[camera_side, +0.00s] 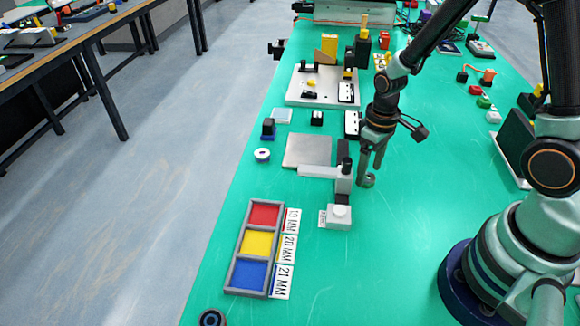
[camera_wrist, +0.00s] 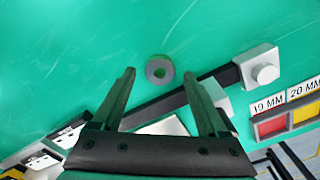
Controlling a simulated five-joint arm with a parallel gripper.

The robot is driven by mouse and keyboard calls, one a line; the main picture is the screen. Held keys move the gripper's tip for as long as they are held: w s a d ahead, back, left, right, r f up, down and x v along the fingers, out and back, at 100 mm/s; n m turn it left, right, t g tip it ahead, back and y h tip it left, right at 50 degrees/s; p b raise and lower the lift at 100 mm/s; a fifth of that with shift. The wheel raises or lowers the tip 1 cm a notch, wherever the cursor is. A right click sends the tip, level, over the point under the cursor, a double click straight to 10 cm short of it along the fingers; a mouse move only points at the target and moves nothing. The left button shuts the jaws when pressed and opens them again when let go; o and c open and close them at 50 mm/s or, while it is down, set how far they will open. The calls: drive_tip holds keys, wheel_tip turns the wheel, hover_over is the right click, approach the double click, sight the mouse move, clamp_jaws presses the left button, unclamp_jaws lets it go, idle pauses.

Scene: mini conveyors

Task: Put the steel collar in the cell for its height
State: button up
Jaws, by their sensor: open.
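The steel collar (camera_side: 366,181) is a small grey ring lying on the green table, right of the height gauge. It also shows in the wrist view (camera_wrist: 159,69), flat and with its hole facing up. My gripper (camera_side: 370,163) is open and points down at the collar. In the wrist view the collar lies just beyond and between the fingertips (camera_wrist: 159,76), with nothing held. The grey tray (camera_side: 236,247) has a red cell (camera_side: 264,214) labelled 19 MM, a yellow cell (camera_side: 258,242) labelled 20 MM and a blue cell (camera_side: 248,274) labelled 21 MM. All three cells are empty.
The gauge (camera_side: 340,215), with its dark bar and pale arm, stands between the collar and the tray. A grey plate (camera_side: 307,150) lies under or beside its arm. A white-and-blue ring (camera_side: 262,155) sits at the left edge. Open table lies right of the collar.

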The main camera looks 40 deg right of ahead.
drive_tip(key=s+a+r+t, duration=0.1)
drive_tip(key=r+t, duration=0.1)
drive_tip(key=r, duration=0.9)
drive_tip(key=s+a+r+m+t, duration=0.1)
drive_tip(key=s+r+t, duration=0.1)
drive_tip(key=r, duration=0.9)
drive_tip(key=shift+s+a+r+m+t, duration=0.15)
drive_tip(key=shift+s+a+m+t, duration=0.15)
drive_tip(key=shift+t, duration=0.3)
drive_tip(key=shift+s+a+r, duration=0.1)
drive_tip(key=shift+s+r, duration=0.1)
drive_tip(key=shift+r, duration=0.15)
drive_tip(key=shift+c, duration=1.1)
drive_tip(key=m+g, duration=0.5)
drive_tip(key=m, duration=0.8)
hover_over(368, 175)
wheel_tip(368, 175, down, 12)
wheel_tip(368, 175, down, 13)
drive_tip(key=shift+s+a+r, duration=0.1)
drive_tip(key=shift+a+r, duration=0.05)
